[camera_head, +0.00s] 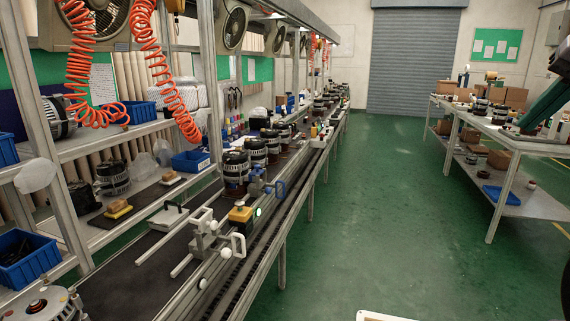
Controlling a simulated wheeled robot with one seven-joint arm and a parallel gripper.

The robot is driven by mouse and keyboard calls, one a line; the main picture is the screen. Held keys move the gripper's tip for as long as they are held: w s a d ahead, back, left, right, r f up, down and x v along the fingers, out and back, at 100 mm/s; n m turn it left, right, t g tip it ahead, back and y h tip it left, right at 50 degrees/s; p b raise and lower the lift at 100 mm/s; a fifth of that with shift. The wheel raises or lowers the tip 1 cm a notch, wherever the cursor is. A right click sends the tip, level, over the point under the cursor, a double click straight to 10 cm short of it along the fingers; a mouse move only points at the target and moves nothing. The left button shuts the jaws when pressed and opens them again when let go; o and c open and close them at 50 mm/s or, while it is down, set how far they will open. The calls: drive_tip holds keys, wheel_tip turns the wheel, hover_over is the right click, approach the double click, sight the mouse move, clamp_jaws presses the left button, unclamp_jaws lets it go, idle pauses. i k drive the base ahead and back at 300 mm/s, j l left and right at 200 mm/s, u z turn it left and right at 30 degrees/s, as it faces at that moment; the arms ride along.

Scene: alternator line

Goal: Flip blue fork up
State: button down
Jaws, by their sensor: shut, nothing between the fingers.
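The blue fork (280,188) is a small U-shaped piece on the right side of a blue fitting, on the near rail of the assembly line. It sticks out toward the aisle, just past the yellow-topped button box. At this distance I cannot tell its exact tilt. A similar white fork (238,245) sits on a grey-white fitting nearer to me on the same rail. My gripper is not in view, so its place relative to the blue fork does not show.
The conveyor line (130,281) runs away along the left, with several alternators (235,173) behind the blue fitting. The button box (241,214) with a lit green button stands between the forks. The green floor (400,200) is open; a loaded table (510,203) stands right.

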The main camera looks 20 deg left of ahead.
sight(256, 170)
drive_tip(key=i+u, duration=0.3)
drive_tip(key=i, duration=0.15)
drive_tip(key=i+l+u, duration=0.1)
drive_tip(key=i+u, duration=0.25)
drive_tip(key=i+l+u, duration=0.3)
drive_tip(key=i, duration=0.15)
drive_tip(key=i+l+u, duration=0.1)
drive_tip(key=i+u, duration=0.3)
drive_tip(key=i+l+u, duration=0.15)
drive_tip(key=i+u, duration=0.3)
drive_tip(key=k+l, duration=0.05)
